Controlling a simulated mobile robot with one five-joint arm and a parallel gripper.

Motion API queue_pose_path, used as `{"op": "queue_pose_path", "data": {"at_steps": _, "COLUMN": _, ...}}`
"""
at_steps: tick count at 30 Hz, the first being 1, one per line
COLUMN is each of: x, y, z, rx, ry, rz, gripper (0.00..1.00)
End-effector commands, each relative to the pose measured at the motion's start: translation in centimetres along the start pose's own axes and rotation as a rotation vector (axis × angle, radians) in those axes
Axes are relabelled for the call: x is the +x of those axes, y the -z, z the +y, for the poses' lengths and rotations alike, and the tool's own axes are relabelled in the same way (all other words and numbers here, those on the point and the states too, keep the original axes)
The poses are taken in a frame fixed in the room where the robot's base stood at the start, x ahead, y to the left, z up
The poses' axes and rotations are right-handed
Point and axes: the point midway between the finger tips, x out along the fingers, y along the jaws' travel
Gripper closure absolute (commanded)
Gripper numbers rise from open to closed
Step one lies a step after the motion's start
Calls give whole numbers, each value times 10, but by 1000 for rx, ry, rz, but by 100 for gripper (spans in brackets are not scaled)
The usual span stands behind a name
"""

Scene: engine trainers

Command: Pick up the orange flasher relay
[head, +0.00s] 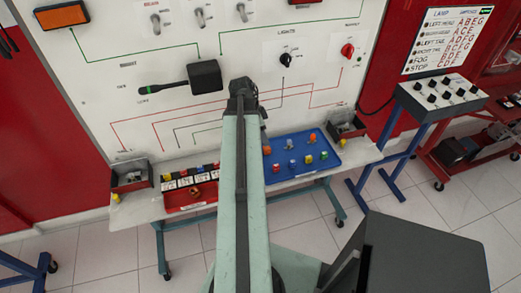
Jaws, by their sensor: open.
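Several small coloured parts stand in the blue tray (328,161) on the bench. An orange part (313,138) stands at the tray's back right, and another orange part (267,150) is at its left end, close beside my arm. They are too small to tell which is the flasher relay. My gripper (243,87) is at the far end of my raised arm, in front of the white panel, above and to the left of the blue tray. It is open and apart from the parts. My arm hides the bench's middle and the tray's left edge.
A red tray (188,204) with parts lies left of my arm. Metal boxes (130,179) and (346,127) stand at the bench's ends. The upright white panel (130,55) carries a black lever stalk (190,80) and knobs. A switch box on a blue stand (440,96) is at right.

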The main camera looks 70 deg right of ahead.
Motion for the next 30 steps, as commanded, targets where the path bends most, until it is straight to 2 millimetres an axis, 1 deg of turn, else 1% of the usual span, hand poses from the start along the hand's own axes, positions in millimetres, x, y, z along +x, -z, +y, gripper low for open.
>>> {"op": "queue_pose_path", "data": {"at_steps": 1, "x": 7, "y": -3, "z": -1, "rx": -4, "ry": 1, "rz": 0, "gripper": 48}}
{"op": "queue_pose_path", "data": {"at_steps": 5, "x": 24, "y": -8, "z": -2, "rx": -11, "ry": 3, "rz": 0, "gripper": 48}}
{"op": "queue_pose_path", "data": {"at_steps": 11, "x": 26, "y": -11, "z": -3, "rx": -17, "ry": 5, "rz": 0, "gripper": 48}}
{"op": "queue_pose_path", "data": {"at_steps": 14, "x": 39, "y": -13, "z": -4, "rx": -18, "ry": 6, "rz": 0, "gripper": 48}}
{"op": "queue_pose_path", "data": {"at_steps": 18, "x": 65, "y": -14, "z": -5, "rx": -19, "ry": 6, "rz": 0, "gripper": 48}}
{"op": "queue_pose_path", "data": {"at_steps": 21, "x": 76, "y": -14, "z": -5, "rx": -20, "ry": 6, "rz": 0, "gripper": 48}}
{"op": "queue_pose_path", "data": {"at_steps": 28, "x": 73, "y": -12, "z": -5, "rx": -21, "ry": 6, "rz": 0, "gripper": 48}}
{"op": "queue_pose_path", "data": {"at_steps": 29, "x": 73, "y": -12, "z": -5, "rx": -21, "ry": 6, "rz": 0, "gripper": 54}}
{"op": "queue_pose_path", "data": {"at_steps": 30, "x": 73, "y": -12, "z": -5, "rx": -22, "ry": 6, "rz": -1, "gripper": 65}}
